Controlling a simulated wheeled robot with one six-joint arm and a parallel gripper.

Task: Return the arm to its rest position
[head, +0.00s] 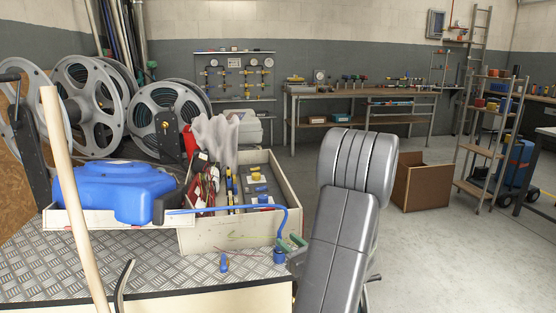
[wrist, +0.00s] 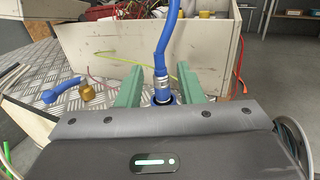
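My gripper (head: 292,242) is at the front right corner of the checker-plate bench. In the wrist view its two green fingers (wrist: 161,70) are spread apart. The end of a blue hose (wrist: 166,42) stands between them, with a silver fitting (wrist: 162,88) and a blue collar at its foot. A gap shows on each side of the fitting, so the fingers do not clasp it. In the head view the blue hose (head: 236,210) runs from a blue reel (head: 113,188) to a blue coupling (head: 279,256) beside the fingers. My grey arm reaches in from the lower right.
A cream open box (head: 233,233) with tools stands close beyond my gripper. A wooden pole (head: 71,200) rises at the left. Large grey reels (head: 92,100) stand behind. A brown carton (head: 421,187) and a stepladder (head: 490,150) stand right. The floor between is clear.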

